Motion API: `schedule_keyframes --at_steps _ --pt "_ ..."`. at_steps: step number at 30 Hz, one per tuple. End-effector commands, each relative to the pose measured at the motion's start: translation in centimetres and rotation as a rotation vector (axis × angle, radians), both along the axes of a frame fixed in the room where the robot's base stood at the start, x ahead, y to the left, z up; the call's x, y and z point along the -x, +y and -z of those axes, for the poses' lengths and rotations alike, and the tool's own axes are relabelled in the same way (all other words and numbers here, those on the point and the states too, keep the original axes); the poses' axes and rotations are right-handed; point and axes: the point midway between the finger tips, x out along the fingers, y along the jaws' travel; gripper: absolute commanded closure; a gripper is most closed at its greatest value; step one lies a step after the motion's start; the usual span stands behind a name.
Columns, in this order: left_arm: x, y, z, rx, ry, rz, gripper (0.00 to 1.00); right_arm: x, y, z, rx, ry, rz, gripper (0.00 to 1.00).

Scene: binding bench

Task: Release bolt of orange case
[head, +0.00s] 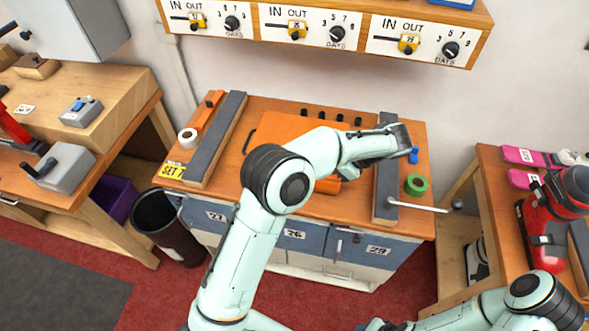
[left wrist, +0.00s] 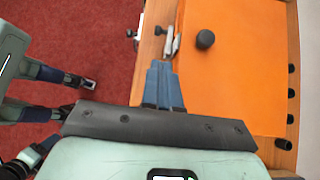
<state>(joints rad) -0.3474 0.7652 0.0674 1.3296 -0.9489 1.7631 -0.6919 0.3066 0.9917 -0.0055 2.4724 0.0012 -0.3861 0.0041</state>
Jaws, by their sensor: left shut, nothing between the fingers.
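The orange case (head: 283,128) is a broad flat piece on the bench, partly behind my left arm in the head view. It fills much of the left wrist view (left wrist: 245,85). A round black knob (left wrist: 205,39) stands on it near its front edge. Small pale grey metal pieces (left wrist: 173,43), perhaps the bolt, lie at that edge. My left gripper (left wrist: 163,68) is shut and empty beside the front edge, apart from the knob. In the head view my arm hides its fingertips. My right gripper (head: 376,325) shows only partly at the bottom edge; its fingers are unclear.
Dark bars (head: 215,140) flank the case. A white tape roll (head: 188,138) lies on the left and a green one (head: 416,184) on the right. A thin white rod (head: 420,207) juts over the right end. Numbered drawers (head: 294,234) are below. A black bin (head: 165,225) stands left.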

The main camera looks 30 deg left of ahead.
Motion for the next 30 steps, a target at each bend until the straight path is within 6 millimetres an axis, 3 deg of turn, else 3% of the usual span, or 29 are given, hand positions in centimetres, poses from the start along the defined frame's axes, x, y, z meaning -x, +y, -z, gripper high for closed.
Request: schedule_keyframes --at_steps 14,30 --pt "0.3 0.4 0.6 0.001 0.003 -0.002 1.00 0.5 0.0 0.3 0.000 0.007 0.001 0.57" --pt "2.1 7.5 7.9 0.000 0.006 -0.004 1.00 3.1 0.0 2.5 0.000 0.036 0.001 0.57"
